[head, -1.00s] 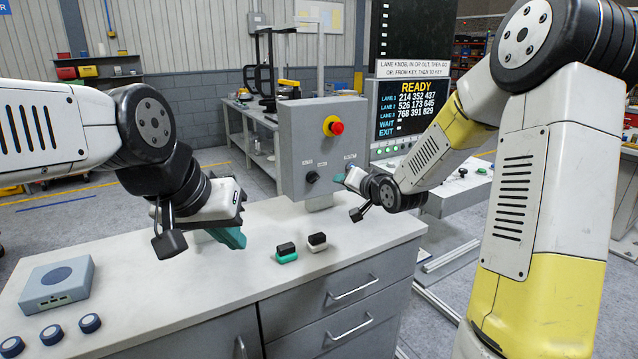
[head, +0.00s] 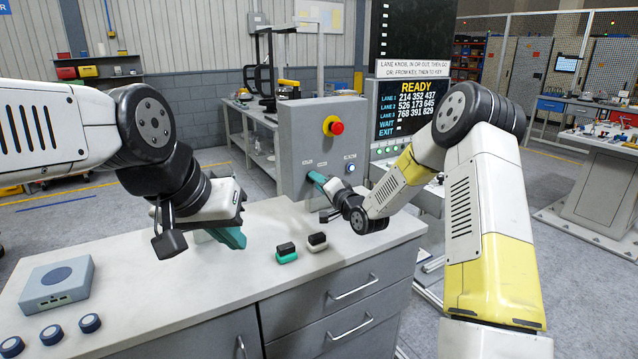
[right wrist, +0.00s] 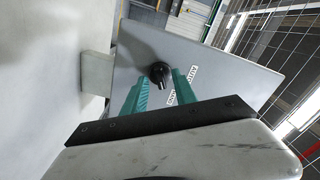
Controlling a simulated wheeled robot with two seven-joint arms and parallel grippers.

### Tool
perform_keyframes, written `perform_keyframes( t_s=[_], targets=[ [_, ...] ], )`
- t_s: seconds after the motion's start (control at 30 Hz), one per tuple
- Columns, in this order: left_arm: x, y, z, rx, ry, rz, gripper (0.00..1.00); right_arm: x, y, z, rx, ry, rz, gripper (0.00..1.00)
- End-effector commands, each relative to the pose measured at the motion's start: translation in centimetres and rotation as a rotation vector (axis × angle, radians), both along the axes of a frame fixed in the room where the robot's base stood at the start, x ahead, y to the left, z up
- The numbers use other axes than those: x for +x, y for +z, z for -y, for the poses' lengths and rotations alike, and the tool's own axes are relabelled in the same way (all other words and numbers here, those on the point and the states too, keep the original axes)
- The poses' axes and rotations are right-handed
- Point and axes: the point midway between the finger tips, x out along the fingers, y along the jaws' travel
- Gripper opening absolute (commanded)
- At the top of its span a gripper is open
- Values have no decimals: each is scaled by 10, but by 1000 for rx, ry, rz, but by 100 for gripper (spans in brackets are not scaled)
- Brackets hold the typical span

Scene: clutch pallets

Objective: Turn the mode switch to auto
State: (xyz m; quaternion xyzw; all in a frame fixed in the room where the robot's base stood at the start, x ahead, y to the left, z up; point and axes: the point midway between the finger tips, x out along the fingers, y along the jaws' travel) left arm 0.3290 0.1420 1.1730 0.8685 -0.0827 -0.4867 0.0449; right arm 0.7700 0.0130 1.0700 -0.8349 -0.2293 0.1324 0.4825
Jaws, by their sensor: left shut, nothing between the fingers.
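The grey control box (head: 300,130) stands at the back of the bench, with a red emergency button (head: 336,128) on its upper part. In the right wrist view the black mode switch knob (right wrist: 160,73) is on the box's face, with small labels beside it. My right gripper (right wrist: 160,84) is open, with one teal finger on each side of the knob in that view; contact is not clear. In the head view my right gripper (head: 317,179) is at the box front and hides the knob. My left gripper (head: 230,238) is shut and empty above the bench.
A round lit button (head: 350,168) is on the box right of my right gripper. Two small blocks, one green and black (head: 286,252) and one white and black (head: 317,241), lie on the bench. A grey-blue box (head: 57,283) and several round blue-topped pieces are at left.

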Motion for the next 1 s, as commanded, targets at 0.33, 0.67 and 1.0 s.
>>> perform_keyframes(
  t_s=[0.33, 0.67, 1.0],
  targets=[
    [0, 0, 0, 0, 0, 0, 0, 5, 0, -3, -1, 0, 1, 34],
    [0, 0, 0, 0, 0, 0, 0, 5, 0, -3, -1, 0, 1, 0],
    [0, 0, 0, 0, 0, 0, 0, 4, 0, -3, -52, 0, 29, 0]
  ],
)
